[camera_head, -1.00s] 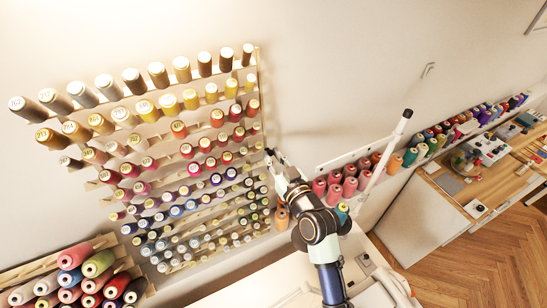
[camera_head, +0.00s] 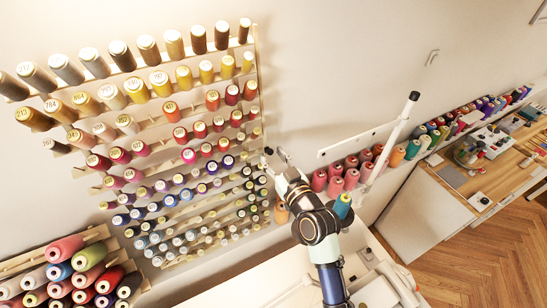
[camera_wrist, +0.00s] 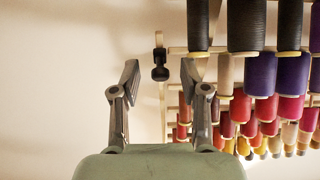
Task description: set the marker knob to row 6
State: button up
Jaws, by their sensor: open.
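The marker knob (camera_wrist: 160,73) is a small black piece on a pale wooden upright (camera_wrist: 162,105) at the side of the thread rack. In the wrist view it appears between my two fingers, beyond their tips and apart from them. My gripper (camera_head: 275,152) is open and empty, close to the rack's right edge in the head view. The thread rack (camera_head: 260,85) holds rows of spools, some with number labels on their ends. I cannot read from these frames which row the knob is at.
Dark, purple and red spools (camera_wrist: 246,22) crowd the right side of the wrist view. The wall on its left is bare. In the head view, a spool shelf (camera_head: 335,152) and white pole (camera_head: 390,140) are right of my arm. A lower spool rack (camera_head: 105,236) stands bottom left.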

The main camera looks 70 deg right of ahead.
jog(key=v, duration=1.2)
jog(key=w+a+r+n+t+y, duration=0.1)
jog(key=w+a+n+y, duration=0.25)
jog(key=w+a, duration=0.4)
jog(key=w+a+n+y, duration=0.2)
jog(key=w+a+y, duration=0.25)
jog(key=a, duration=0.65)
jog(key=w+a+r+n+g+y, duration=0.1)
jog(key=a+n+g+y, duration=0.2)
jog(key=a, duration=1.7)
notch_tip(320, 180, up, 14)
jog(key=d+t+p, duration=0.1)
jog(key=p, duration=1.2)
jog(key=shift+w+y+p, duration=0.25)
jog(key=shift+y+p, duration=0.05)
jog(key=shift+p, duration=0.05)
